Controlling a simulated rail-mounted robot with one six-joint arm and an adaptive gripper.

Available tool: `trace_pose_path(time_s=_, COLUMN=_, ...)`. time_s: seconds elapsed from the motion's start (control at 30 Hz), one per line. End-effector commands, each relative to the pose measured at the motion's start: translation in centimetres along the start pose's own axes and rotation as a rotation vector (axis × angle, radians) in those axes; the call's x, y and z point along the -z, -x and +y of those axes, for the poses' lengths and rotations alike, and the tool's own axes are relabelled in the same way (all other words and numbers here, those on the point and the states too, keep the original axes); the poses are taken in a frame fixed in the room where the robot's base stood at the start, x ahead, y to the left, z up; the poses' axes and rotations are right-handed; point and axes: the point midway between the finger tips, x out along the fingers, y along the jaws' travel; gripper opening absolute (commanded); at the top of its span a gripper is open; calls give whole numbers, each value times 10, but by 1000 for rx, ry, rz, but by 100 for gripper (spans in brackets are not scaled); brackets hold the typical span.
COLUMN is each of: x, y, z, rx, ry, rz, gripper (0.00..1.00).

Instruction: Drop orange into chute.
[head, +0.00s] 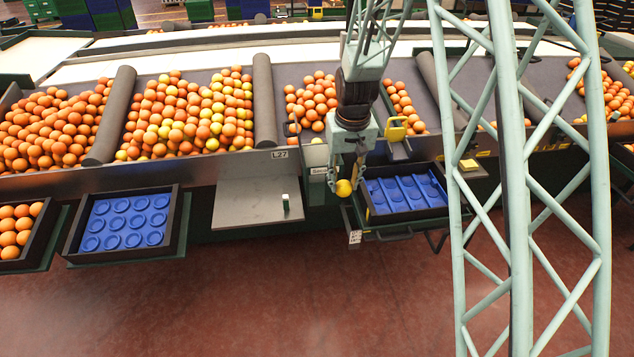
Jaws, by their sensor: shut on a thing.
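My gripper (346,181) points down in the head view, with its fingers closed around a yellow-orange fruit (343,189). It holds the fruit in front of the sorting line, by the left end of a blue tray with slanted channels (418,185). The fruit's height above the tray edge is hard to judge. A small sign that seems to read "Second" (319,171) is just left of the gripper. I cannot clearly make out which part is the chute; the arm and gripper hide part of this area.
Sloped bins (190,110) of oranges, some yellower, line the back, split by grey rollers (265,100). A grey shelf (245,208) carries a small green-and-white object (285,203). A blue cupped tray (124,222) is empty. My lattice structure blocks the right side.

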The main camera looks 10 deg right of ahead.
Motion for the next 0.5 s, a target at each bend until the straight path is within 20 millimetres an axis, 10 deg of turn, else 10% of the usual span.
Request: trace_pose_path(time_s=0.5, x=41, y=-2, z=0, rx=-2, ry=-21, rz=0, gripper=19)
